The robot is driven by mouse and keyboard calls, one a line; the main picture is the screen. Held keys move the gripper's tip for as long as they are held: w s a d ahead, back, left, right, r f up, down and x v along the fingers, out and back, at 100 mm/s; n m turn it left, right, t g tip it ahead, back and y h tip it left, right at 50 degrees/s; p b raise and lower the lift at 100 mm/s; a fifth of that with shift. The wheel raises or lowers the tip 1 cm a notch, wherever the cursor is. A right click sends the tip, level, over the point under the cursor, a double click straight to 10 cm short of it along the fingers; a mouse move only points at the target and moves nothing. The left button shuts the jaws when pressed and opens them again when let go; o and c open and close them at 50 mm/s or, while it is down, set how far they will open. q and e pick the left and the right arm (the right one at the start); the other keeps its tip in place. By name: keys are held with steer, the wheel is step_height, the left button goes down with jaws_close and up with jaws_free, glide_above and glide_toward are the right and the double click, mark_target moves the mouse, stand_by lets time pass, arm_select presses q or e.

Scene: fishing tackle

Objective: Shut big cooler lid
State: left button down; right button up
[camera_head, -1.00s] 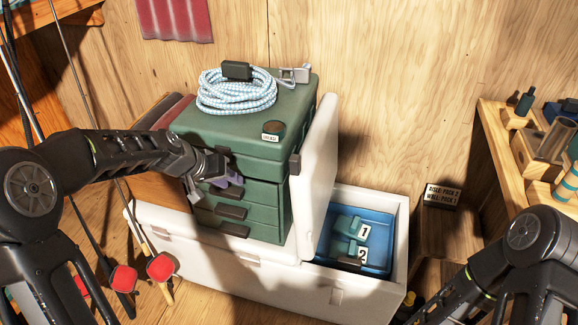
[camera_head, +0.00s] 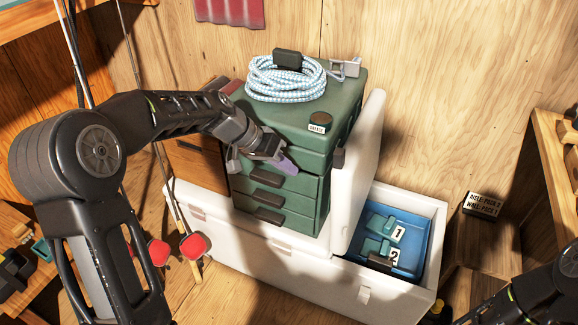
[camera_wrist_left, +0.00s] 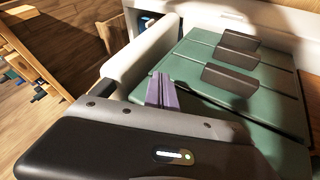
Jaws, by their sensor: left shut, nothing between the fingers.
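The big cooler (camera_head: 315,283) is a long white box on the floor. Its white lid (camera_head: 360,165) stands upright, hinged open beside the green tackle box, and also shows in the left wrist view (camera_wrist_left: 150,50). The open right part of the cooler holds a blue tray (camera_head: 412,262) with items tagged 1 and 2. My left gripper (camera_head: 288,167) is shut and empty, its purple fingertips in front of the tackle box's drawers and left of the lid. The fingers show in the left wrist view (camera_wrist_left: 162,92). My right arm shows at lower right; its gripper is out of frame.
The green tackle box (camera_head: 290,190) stands on the cooler's left part, with coiled blue-white rope (camera_head: 285,80) and a round tin (camera_head: 320,122) on top. A wooden shelf is at right. Red-ended rods (camera_head: 193,246) lean at left.

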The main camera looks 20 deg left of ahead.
arm_select(q)
steer(key=x, duration=0.7)
steer(key=d, duration=0.4)
steer(key=shift+d, duration=0.15)
